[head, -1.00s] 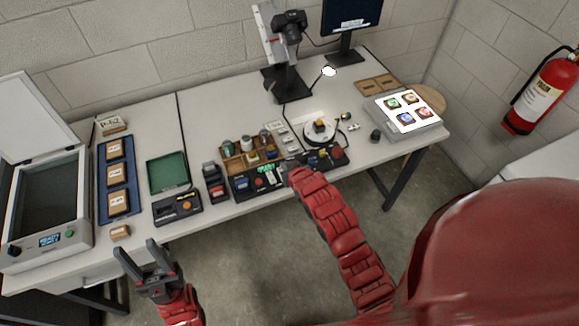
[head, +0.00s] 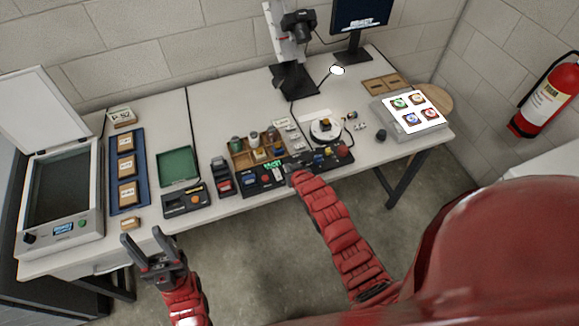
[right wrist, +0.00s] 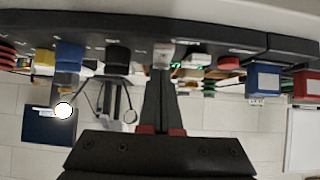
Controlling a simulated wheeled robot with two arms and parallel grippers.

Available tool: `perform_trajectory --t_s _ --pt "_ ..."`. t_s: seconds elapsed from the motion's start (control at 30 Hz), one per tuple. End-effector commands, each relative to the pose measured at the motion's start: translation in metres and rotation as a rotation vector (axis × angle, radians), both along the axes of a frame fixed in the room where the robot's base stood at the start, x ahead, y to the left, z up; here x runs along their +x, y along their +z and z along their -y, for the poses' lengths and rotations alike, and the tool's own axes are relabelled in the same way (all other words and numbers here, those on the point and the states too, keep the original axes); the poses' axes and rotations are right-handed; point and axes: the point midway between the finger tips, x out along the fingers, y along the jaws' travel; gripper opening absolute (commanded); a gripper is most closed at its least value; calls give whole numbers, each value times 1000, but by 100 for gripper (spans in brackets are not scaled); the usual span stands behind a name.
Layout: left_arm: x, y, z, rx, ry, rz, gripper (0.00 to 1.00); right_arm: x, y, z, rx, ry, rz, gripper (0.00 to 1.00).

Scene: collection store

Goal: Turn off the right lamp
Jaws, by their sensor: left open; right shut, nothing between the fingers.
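A lit lamp head (head: 337,70) glows white on a thin bent stalk at the back of the table. The right wrist view shows this glow (right wrist: 62,110) and, beside it, a round unlit ring (right wrist: 130,116) on another stalk. A long black control panel (head: 262,189) lies along the table's front edge, with coloured buttons and a green display. My right gripper (head: 294,170) is shut and empty at the panel's front. In the right wrist view its fingertips (right wrist: 161,72) are just at a small grey switch (right wrist: 163,55); contact is unclear. My left gripper (head: 153,245) is open and empty before the table.
A scanner (head: 62,200), a blue tray (head: 127,170) and a green tray (head: 177,167) stand on the left. A turntable (head: 325,130) stands behind the panel. A light panel (head: 411,115) with coloured pieces lies at right. A fire extinguisher (head: 547,95) hangs on the wall.

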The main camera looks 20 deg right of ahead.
Motion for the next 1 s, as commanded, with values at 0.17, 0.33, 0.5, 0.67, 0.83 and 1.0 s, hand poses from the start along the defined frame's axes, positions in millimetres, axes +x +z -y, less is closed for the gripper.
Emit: perform_trajectory --t_s 0.17,0.33,0.5,0.67,0.83,1.0 --pt "0 -5 0 0 0 0 50 3 -2 0 0 -1 -17 0" --pt "0 -13 0 0 0 -1 50 7 -5 0 -2 -1 -93 0" --pt "0 -12 0 0 0 0 50 5 -6 0 -3 -1 -96 0" --pt "0 -15 0 0 0 0 50 7 -6 0 -2 -2 -95 0" --pt "0 -21 0 0 0 0 50 16 -4 0 -2 -2 -90 0" --pt "0 -23 0 0 0 0 50 23 1 0 -3 -1 -84 0"
